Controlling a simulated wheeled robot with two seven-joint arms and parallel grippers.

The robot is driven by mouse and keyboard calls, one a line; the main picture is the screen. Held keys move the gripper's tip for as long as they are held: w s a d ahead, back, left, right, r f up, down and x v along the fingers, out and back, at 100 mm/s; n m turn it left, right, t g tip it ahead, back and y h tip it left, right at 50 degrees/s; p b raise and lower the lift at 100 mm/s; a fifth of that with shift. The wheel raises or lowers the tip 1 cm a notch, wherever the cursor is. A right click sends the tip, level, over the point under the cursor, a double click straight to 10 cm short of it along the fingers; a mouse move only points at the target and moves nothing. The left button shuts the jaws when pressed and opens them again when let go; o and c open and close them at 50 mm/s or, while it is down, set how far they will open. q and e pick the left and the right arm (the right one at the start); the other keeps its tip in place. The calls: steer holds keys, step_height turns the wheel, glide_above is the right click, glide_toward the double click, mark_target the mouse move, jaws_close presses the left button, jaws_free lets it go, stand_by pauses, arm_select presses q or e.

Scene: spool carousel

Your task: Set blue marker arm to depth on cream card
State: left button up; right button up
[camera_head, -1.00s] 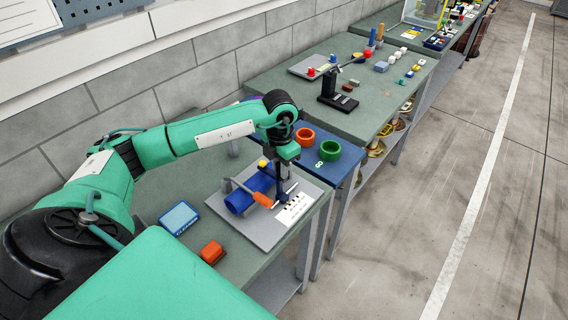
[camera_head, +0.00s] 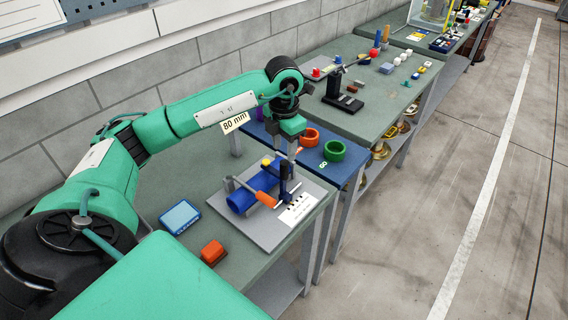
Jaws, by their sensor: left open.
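The cream card (camera_head: 235,123) reading "80 mm" shows just past my left forearm. A grey plate (camera_head: 262,234) on the near bench carries a blue cylinder (camera_head: 241,200), an orange handle (camera_head: 264,198) and a white scale strip (camera_head: 298,208) with dark marks. A dark blue upright piece (camera_head: 284,176), apparently the blue marker arm, stands beside the cylinder's right end. My left gripper (camera_head: 292,154) is open, pointing down over the fixture, just above and behind the upright piece. I cannot tell whether it touches it. My right gripper is out of view.
A blue tablet (camera_head: 180,217) and a red-orange block (camera_head: 212,252) lie on the near bench. Orange (camera_head: 309,137) and green (camera_head: 334,150) rings sit on the blue table behind. A black stand (camera_head: 340,92) is farther back. Open floor lies to the right.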

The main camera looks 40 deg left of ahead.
arm_select(q)
step_height(320, 180, up, 7)
steer(key=b, duration=0.1)
stand_by(0.7)
